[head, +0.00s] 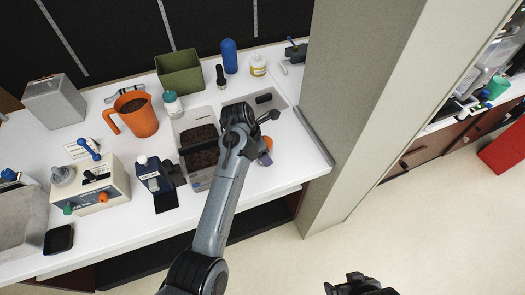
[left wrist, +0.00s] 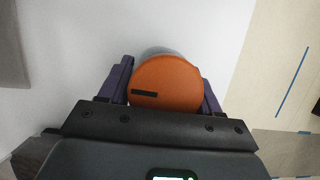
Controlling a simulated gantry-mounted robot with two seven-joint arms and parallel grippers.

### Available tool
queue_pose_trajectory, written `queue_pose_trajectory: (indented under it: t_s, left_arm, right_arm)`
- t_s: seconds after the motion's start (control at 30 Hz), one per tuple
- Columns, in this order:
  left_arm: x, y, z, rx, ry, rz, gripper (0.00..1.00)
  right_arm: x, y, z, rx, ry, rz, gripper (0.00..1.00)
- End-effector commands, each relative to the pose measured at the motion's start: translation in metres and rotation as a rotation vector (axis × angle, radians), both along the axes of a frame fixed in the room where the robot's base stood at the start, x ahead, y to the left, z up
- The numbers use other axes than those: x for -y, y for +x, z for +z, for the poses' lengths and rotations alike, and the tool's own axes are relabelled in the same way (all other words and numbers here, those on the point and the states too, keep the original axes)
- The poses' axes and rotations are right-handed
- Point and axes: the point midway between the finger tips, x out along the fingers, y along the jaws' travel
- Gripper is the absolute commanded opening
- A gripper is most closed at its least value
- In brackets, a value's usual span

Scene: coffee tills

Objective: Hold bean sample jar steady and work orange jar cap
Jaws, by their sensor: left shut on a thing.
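The orange jar cap (left wrist: 166,84) is round, with a short dark mark near its left edge, and sits between the purple fingers of my left gripper (left wrist: 165,92) in the left wrist view. The fingers touch it on both sides. In the head view a small part of the orange cap (head: 268,142) shows beside my left gripper (head: 264,157), near the counter's front right. The jar body is hidden below the cap and behind my arm. My right gripper (head: 352,287) is low at the bottom edge, over the floor and away from the counter; its fingers are not clear.
A clear bin (head: 184,126) with dark beans stands left of my left arm. An orange jug (head: 137,115), a green box (head: 179,72) and a blue bottle (head: 230,57) stand farther back. A grey wall panel (head: 355,100) closes off the counter's right side.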

Motion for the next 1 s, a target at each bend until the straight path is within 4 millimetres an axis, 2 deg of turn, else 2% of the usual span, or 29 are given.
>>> queue_pose_trajectory:
  t_s: [0.33,0.37,0.53,0.83,1.0]
  left_arm:
    - [0.0,0.0,0.0,0.0,0.0,0.0,0.14]
    - [0.0,0.0,0.0,0.0,0.0,0.0,0.68]
    - [0.0,0.0,0.0,0.0,0.0,0.0,0.93]
    - [0.0,0.0,0.001,0.001,0.0,0.0,0.93]
    - [-0.004,-0.001,0.011,0.001,0.001,0.002,0.93]
  right_arm:
    - [0.0,0.0,0.0,0.0,0.0,0.0,0.91]
    - [0.0,0.001,0.0,0.002,0.001,-0.001,0.91]
    - [0.0,0.001,0.001,0.003,0.001,-0.002,0.91]
    - [0.0,0.0,0.0,0.001,0.0,-0.001,0.91]
    - [0.0,0.0,0.0,0.001,0.0,0.0,0.91]
